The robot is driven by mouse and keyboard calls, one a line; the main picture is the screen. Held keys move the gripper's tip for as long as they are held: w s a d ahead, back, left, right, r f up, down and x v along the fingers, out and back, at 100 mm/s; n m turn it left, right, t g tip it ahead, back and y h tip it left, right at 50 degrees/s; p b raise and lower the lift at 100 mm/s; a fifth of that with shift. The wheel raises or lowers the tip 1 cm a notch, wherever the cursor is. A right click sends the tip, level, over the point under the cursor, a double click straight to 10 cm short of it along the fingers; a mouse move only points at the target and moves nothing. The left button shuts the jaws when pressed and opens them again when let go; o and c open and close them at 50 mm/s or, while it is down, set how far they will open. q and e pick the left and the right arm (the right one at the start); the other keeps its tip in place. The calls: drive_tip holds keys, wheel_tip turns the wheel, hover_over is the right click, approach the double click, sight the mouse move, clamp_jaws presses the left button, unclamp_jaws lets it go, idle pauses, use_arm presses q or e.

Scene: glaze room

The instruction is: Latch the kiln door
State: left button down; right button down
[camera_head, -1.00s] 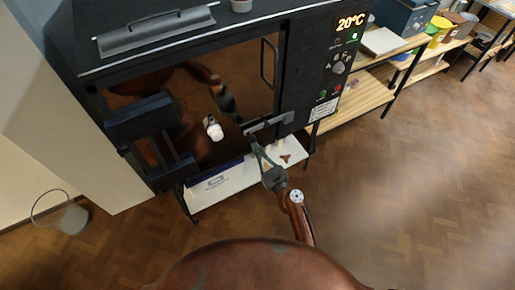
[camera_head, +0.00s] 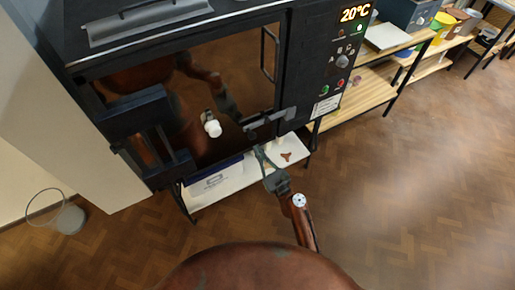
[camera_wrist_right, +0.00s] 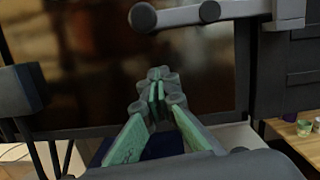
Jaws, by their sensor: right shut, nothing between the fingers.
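The kiln (camera_head: 190,45) is a dark box with a glossy, mirror-like door (camera_head: 240,75) that looks closed. The latch (camera_head: 270,119) is a grey bar near the door's lower right edge, lying roughly level across the door edge and frame. In the right wrist view the latch bar (camera_wrist_right: 215,14) crosses the top, with a round knob at its left end and a bracket at its right. My right gripper (camera_head: 260,152) is shut and empty, just below the latch and apart from it. In the wrist view its green-padded fingertips (camera_wrist_right: 158,80) meet in front of the door. My left gripper is not in view.
A control panel (camera_head: 343,60) reading 20°C is right of the door. A vertical handle (camera_head: 269,53) stands above the latch. A white shelf (camera_head: 220,186) is under the kiln. A wooden shelf unit (camera_head: 350,100) stands right, a wire bucket (camera_head: 70,219) left. Floor in front is clear.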

drive_tip(key=v, duration=0.9)
drive_tip(key=shift+s+d, duration=0.3)
drive_tip(key=shift+r, duration=0.1)
drive_tip(key=s+d+f+n+g+h, duration=0.25)
drive_tip(key=s+d+f+n, duration=0.2)
drive_tip(key=f, duration=0.85)
drive_tip(key=s+d+f+n+g+h, duration=0.1)
drive_tip(key=s+d+f+n+g, duration=0.4)
drive_tip(key=f, duration=0.8)
drive_tip(key=s+d+f+n+g+h, duration=0.1)
drive_tip(key=s+d+f+n+h, duration=0.15)
drive_tip(key=s+f, duration=0.7)
drive_tip(key=s+d+f+n+g+h, duration=0.1)
drive_tip(key=s+d+f+n, duration=0.4)
drive_tip(key=s, duration=0.7)
drive_tip(key=s+d+f+n+g+h, duration=0.1)
drive_tip(key=s+d+f+n+g, duration=0.3)
drive_tip(key=s+f, duration=0.6)
drive_tip(key=s+d+f+n+g+h, duration=0.2)
drive_tip(key=s+d+f+n, duration=0.5)
drive_tip(key=s, duration=0.7)
drive_tip(key=shift+s+d+n+g, duration=0.25)
drive_tip(key=shift+d+n+g, duration=0.45)
drive_tip(key=shift+n, duration=0.4)
drive_tip(key=shift+f, duration=0.15)
